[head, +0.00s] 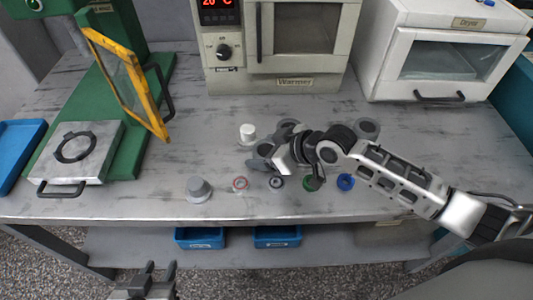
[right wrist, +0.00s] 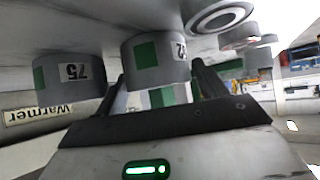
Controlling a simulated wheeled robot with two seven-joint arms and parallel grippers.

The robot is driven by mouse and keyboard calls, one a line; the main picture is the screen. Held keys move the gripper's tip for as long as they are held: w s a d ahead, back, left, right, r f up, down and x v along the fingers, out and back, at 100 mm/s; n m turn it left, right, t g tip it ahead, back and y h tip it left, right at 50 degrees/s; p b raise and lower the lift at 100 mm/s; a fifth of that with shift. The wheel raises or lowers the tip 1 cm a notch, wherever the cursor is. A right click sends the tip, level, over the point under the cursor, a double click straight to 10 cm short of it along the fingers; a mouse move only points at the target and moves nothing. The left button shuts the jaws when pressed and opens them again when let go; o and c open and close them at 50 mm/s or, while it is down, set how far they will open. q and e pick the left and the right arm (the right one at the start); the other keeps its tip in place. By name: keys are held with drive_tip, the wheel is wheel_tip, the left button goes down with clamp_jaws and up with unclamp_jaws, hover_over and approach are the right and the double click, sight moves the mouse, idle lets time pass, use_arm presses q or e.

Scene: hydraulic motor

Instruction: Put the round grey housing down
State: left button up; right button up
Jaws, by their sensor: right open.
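A round grey housing (right wrist: 158,66) with a green square and part of a number stands between the fingertips of my right gripper (right wrist: 160,82) in the right wrist view, which is upside down. The fingers are apart, and it seems to rest on the table. In the head view my right gripper (head: 264,156) is low over the middle of the table, and its wrist partly hides the grey parts behind it. A second grey round part (right wrist: 70,78), marked 75, stands beside the first. My left gripper (head: 146,268) is open and empty in front of the table.
A row of small parts lies along the front: a grey stepped piece (head: 198,188), a red ring (head: 240,183) and a blue ring (head: 345,182). A white cylinder (head: 247,133) stands behind. The warmer (head: 285,83), dryer (head: 440,65) and green press (head: 125,110) bound the table (head: 420,150).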

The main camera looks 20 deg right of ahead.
drive_tip(key=shift+x, duration=0.85)
drive_tip(key=c, duration=1.1)
drive_tip(key=shift+d+r, duration=0.1)
